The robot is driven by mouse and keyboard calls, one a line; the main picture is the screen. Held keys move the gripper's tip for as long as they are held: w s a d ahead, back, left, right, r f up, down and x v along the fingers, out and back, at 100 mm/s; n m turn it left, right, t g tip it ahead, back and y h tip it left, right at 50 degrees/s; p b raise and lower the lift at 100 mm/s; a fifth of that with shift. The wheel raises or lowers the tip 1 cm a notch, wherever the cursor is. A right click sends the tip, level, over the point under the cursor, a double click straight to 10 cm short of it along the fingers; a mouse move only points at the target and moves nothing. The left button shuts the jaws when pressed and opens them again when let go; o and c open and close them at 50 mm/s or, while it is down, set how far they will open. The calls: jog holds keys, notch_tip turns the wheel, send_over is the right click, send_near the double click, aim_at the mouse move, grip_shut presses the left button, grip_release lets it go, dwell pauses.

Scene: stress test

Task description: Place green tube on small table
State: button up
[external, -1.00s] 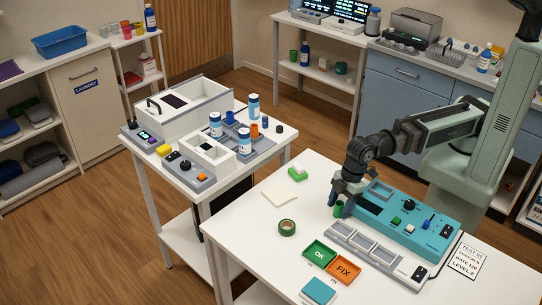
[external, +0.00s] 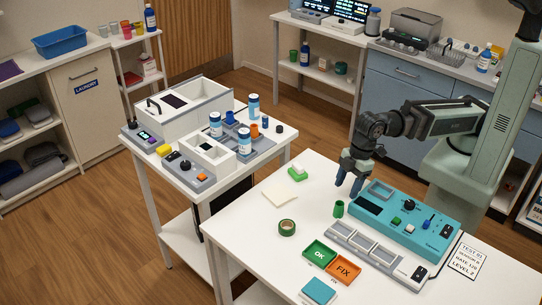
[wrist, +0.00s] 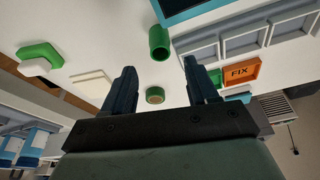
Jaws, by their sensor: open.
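The green tube (external: 339,209) stands upright on the near white table (external: 258,240), just left of the teal device. It also shows in the wrist view (wrist: 159,43), beyond my fingertips and apart from them. My gripper (external: 349,188) is open and empty, above and slightly behind the tube in the external view. Its two dark fingers (wrist: 160,75) are spread in the wrist view. A smaller white table (external: 283,137) stands to the left, crowded with devices, bottles and a blue cup.
The teal device (external: 410,218) and a grey slotted tray (external: 365,245) lie right of the tube. A green tape roll (external: 287,228), a cream pad (external: 280,196), a green-and-white block (external: 298,174), an OK tray (external: 319,254) and a FIX tray (external: 344,269) lie around it. A floor gap separates the tables.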

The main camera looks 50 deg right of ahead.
jog(key=shift+v, duration=1.95)
jog(key=shift+o, duration=0.7)
jog(key=shift+r, duration=0.25)
jog(key=m+t+h, duration=0.2)
jog(key=m, duration=0.4)
send_near(338, 207)
jog(key=s+r, duration=0.1)
jog(key=r, duration=0.1)
jog(key=shift+w+d+f+m+h, duration=0.15)
jog(key=shift+w+f+m, duration=0.55)
jog(key=shift+f+m, duration=1.2)
jog(key=shift+w+a+f+m+h, duration=0.2)
jog(key=shift+w+f+m, duration=0.8)
jog(key=shift+f, duration=1.55)
jog(key=shift+w+d+f+m+h, duration=0.25)
jog(key=shift+w+f+m, duration=0.2)
jog(key=shift+f+m, duration=1.55)
jog(key=shift+f, duration=0.2)
